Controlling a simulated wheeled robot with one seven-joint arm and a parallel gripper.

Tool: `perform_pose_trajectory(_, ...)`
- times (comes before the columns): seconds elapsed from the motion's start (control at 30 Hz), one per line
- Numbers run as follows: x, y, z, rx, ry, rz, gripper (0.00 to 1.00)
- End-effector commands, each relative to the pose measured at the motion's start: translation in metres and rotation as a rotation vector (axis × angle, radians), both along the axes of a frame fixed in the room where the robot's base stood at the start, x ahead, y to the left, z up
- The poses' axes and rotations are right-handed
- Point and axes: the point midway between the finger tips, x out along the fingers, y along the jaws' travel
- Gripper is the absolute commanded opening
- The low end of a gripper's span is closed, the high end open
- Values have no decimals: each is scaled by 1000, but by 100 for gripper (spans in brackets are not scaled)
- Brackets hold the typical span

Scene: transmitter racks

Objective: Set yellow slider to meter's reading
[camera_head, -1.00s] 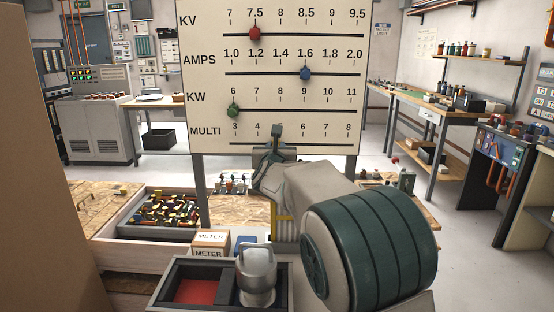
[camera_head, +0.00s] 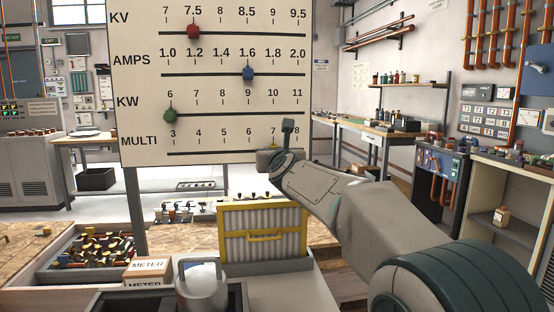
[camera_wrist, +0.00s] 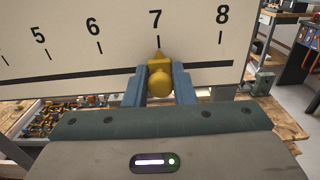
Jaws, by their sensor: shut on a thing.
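The yellow slider (camera_wrist: 159,80) sits on the bottom MULTI row of the white scale board (camera_head: 215,100). In the wrist view its pointed tip is at the mark for 7. My gripper (camera_wrist: 159,84) is shut on it, one blue finger on each side. In the head view my gripper (camera_head: 287,140) is at the right part of the MULTI row and hides the slider. A box labelled METER (camera_head: 146,268) stands at the lower left; no meter dial can be read.
The red (camera_head: 193,31), blue (camera_head: 248,73) and green (camera_head: 170,115) sliders sit on the rows above. A yellow-framed ribbed panel (camera_head: 262,232) stands below the board. A metal canister (camera_head: 202,290) and a tray of small parts (camera_head: 48,270) stand at the front left.

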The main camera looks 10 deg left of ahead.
Motion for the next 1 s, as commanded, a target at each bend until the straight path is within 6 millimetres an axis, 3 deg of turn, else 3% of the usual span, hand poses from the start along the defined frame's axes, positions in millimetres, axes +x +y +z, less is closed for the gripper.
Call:
perform_pose_trajectory(0.33, 0, -1, 1, 0, -1, 1, 0)
perform_pose_trajectory(0.37, 0, -1, 1, 0, -1, 0, 26)
perform_pose_trajectory(0.4, 0, -1, 1, 0, -1, 0, 37)
perform_pose_trajectory(0.43, 0, -1, 1, 0, -1, 0, 41)
perform_pose_trajectory(0.77, -1, -2, 0, 1, 0, -1, 41)
perform_pose_trajectory(1.0, -27, -10, 0, 2, 0, -1, 41)
